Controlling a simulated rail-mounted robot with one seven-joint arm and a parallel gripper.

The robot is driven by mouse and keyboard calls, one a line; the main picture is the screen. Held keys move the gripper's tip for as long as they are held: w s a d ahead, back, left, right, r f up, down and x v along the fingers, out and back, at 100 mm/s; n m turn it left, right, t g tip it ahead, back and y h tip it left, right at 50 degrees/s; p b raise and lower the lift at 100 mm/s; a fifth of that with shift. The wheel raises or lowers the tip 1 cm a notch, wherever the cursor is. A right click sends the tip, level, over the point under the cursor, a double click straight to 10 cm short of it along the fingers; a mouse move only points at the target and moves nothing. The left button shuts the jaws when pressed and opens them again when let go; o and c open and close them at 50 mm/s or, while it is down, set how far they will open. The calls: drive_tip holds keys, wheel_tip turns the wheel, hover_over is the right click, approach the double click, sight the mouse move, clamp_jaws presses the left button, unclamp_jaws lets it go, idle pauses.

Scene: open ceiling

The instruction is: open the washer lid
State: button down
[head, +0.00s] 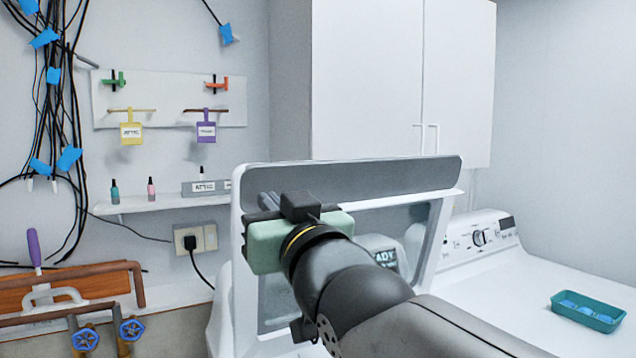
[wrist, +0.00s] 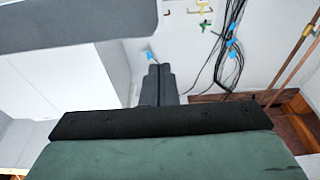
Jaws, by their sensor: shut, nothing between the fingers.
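The washer lid (head: 400,175) is raised and stands steeply tilted in the head view, with a white frame, a grey top strip and a window-like middle. My gripper (head: 268,201) is at the lid's upper left part and covers some of it. In the wrist view my gripper (wrist: 159,84) has its two dark fingers together with nothing between them. A grey slab that looks like the lid (wrist: 70,22) fills the upper left there, apart from the fingertips. I cannot tell whether the gripper's body touches the lid. My arm hides the lid's lower part and most of the washer opening.
A white control panel with a dial (head: 480,238) is at the right. A teal tray (head: 588,311) sits on the white top there. White cabinets (head: 400,80) hang behind the lid. A shelf (head: 150,204), cables (head: 55,100) and pipes (head: 75,275) are on the left.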

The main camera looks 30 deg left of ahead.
drive_tip(key=p, duration=0.4)
approach(241, 167)
drive_tip(key=x, duration=0.5)
drive_tip(key=shift+w+a+r, duration=0.1)
drive_tip(key=shift+a+r, duration=0.05)
drive_tip(key=shift+w+a+p, duration=0.3)
drive_tip(key=shift+w+a, duration=0.1)
drive_tip(key=shift+a, duration=0.2)
drive_tip(key=shift+r, duration=0.1)
